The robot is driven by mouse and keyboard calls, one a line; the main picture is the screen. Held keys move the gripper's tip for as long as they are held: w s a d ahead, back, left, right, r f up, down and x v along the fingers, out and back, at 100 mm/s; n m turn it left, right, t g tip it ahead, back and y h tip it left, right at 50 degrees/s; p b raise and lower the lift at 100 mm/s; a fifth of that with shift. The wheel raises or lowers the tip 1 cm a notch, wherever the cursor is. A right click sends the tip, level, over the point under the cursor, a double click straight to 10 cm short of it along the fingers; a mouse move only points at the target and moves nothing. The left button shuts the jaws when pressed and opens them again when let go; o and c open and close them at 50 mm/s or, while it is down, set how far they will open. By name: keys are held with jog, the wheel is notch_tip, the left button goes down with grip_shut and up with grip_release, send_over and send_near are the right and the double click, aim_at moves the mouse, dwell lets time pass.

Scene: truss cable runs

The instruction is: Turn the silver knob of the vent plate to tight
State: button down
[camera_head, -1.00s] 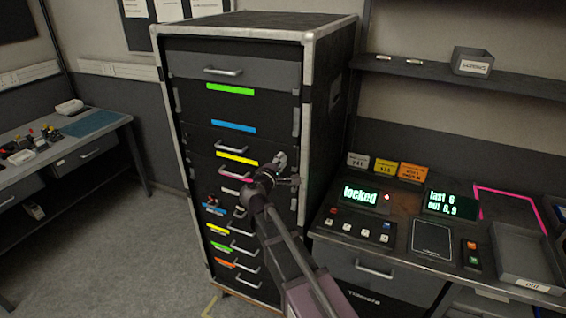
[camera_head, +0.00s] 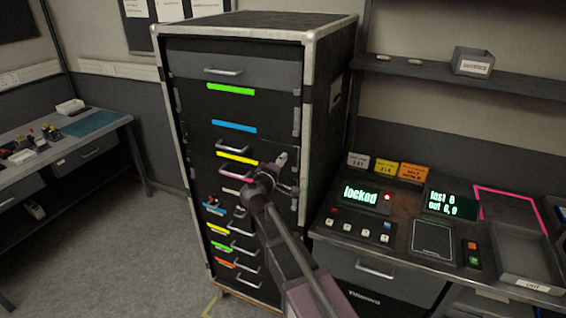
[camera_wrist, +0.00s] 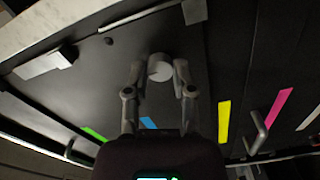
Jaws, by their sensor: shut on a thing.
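In the wrist view, the round silver knob (camera_wrist: 161,68) sits on a dark flat plate (camera_wrist: 115,75), which looks like the vent plate. My gripper (camera_wrist: 160,72) has one finger on each side of the knob and is shut on it. In the head view, my gripper (camera_head: 284,172) is at the right part of the tall black rack's front. The knob is hidden there behind my gripper and arm. I see no mark that tells how tight the knob is.
The black rack (camera_head: 330,60) has handled drawers and coloured strips. A drawer handle (camera_wrist: 258,130) stands out near my gripper in the wrist view. To the right is a desk with a display reading "locked" (camera_head: 360,196). A workbench (camera_head: 60,150) stands left, with open floor between.

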jog(key=shift+c, duration=2.3)
grip_release()
jog(key=shift+s, duration=0.15)
jog(key=v, duration=1.1)
jog(key=shift+s+a, duration=0.2)
jog(key=shift+s, duration=0.15)
